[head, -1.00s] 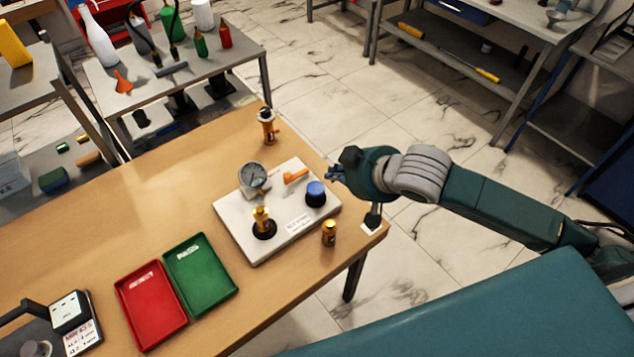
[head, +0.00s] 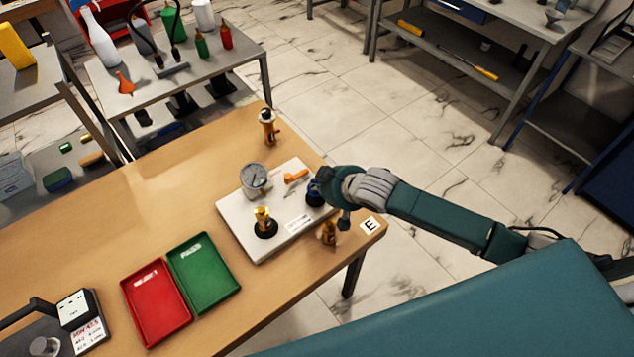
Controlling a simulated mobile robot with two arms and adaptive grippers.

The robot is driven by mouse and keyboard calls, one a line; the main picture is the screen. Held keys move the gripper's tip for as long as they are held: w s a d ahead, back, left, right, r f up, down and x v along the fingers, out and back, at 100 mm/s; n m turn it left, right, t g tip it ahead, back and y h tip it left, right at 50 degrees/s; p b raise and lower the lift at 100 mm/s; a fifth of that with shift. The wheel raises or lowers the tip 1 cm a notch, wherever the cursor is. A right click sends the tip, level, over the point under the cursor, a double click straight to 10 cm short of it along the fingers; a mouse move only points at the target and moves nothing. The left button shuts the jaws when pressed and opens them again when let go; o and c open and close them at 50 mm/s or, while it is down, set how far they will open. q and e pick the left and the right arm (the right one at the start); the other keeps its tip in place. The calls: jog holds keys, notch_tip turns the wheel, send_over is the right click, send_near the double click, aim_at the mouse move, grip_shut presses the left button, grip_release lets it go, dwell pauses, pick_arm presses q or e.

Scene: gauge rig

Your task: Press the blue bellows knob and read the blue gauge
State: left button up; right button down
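The blue bellows knob (head: 314,194) stands on the right side of the white rig plate (head: 254,250), partly hidden by my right gripper. The round gauge (head: 254,176) stands upright at the plate's back left; its dial is too small to read. My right gripper (head: 322,184) is at the knob, coming in from the right; I cannot tell whether it touches it or whether its fingers are open. An orange lever (head: 296,176) and a brass fitting on a black base (head: 264,222) are also on the plate. My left gripper is not in view.
A small brass piece (head: 328,233) stands on the table below my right wrist. A brass-and-black fitting (head: 268,126) stands at the table's back edge. A red tray (head: 152,320) and a green tray (head: 212,288) lie left of the plate.

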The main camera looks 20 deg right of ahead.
jog(key=shift+f+b, duration=0.45)
jog(key=shift+f, duration=0.95)
jog(key=shift+r, duration=0.1)
notch_tip(320, 180, up, 5)
jog(key=p, duration=0.5)
jog(key=shift+w, duration=0.1)
jog(key=b+v, duration=0.2)
jog(key=v, duration=0.7)
jog(key=shift+s, duration=0.4)
jog(key=shift+d, duration=0.15)
